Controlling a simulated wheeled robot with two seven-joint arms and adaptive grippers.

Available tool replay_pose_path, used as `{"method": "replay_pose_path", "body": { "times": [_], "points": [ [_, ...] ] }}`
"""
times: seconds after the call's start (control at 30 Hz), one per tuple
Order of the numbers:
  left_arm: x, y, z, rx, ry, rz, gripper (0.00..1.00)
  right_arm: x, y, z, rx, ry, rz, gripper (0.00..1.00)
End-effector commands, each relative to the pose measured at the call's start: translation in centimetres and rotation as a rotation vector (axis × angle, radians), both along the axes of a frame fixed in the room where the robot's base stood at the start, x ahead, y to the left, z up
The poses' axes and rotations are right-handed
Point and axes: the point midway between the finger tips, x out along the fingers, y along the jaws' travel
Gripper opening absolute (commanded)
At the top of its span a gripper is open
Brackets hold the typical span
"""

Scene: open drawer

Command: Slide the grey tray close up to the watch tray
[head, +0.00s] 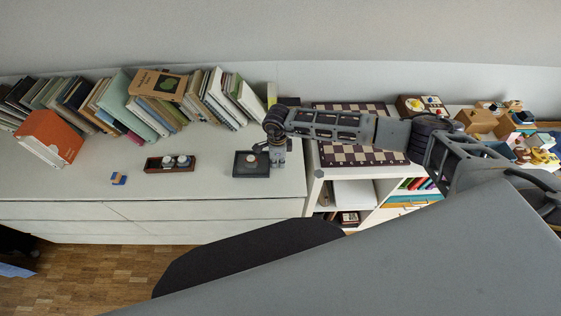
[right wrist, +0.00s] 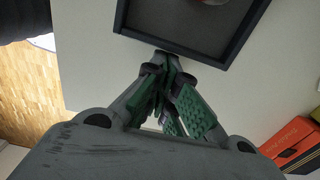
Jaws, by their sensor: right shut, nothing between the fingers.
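The grey tray (head: 238,171) is a dark square tray with a round pale item inside, on the white cabinet top near its right end. In the right wrist view the grey tray (right wrist: 185,28) shows its dark rim and part of a round item, cut off by the top edge. The watch tray (head: 150,166), a small brown box holding a few round pale items, stands to its left across a gap. My right gripper (head: 278,160) is shut and empty, pointing down just right of the grey tray. In the right wrist view its fingertips (right wrist: 168,65) are close to the rim; contact is unclear.
A blue and orange block (head: 118,179) lies left of the watch tray. Books (head: 150,100) line the wall behind. The cabinet top (head: 210,180) is clear between the two trays. A chessboard (head: 350,155) lies on the shelf to the right.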

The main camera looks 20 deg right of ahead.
Motion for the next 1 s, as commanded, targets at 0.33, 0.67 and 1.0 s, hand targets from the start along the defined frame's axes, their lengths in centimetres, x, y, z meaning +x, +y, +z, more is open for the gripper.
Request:
{"method": "replay_pose_path", "body": {
  "times": [0.33, 0.67, 1.0],
  "points": [
    [0.0, 0.0, -0.1, 0.000, 0.001, 0.000, 0.66, 0.0, 0.1, 0.0, 0.000, 0.000, 0.000, 0.00],
    [0.0, 0.1, -1.3, 0.001, 0.001, 0.000, 0.66, 0.6, 2.0, -0.2, 0.002, -0.001, 0.000, 0.00],
    [0.3, 1.7, -3.1, 0.018, -0.004, -0.003, 0.66, 1.5, 5.0, -0.2, 0.003, -0.001, 0.001, 0.00]
  ]
}}
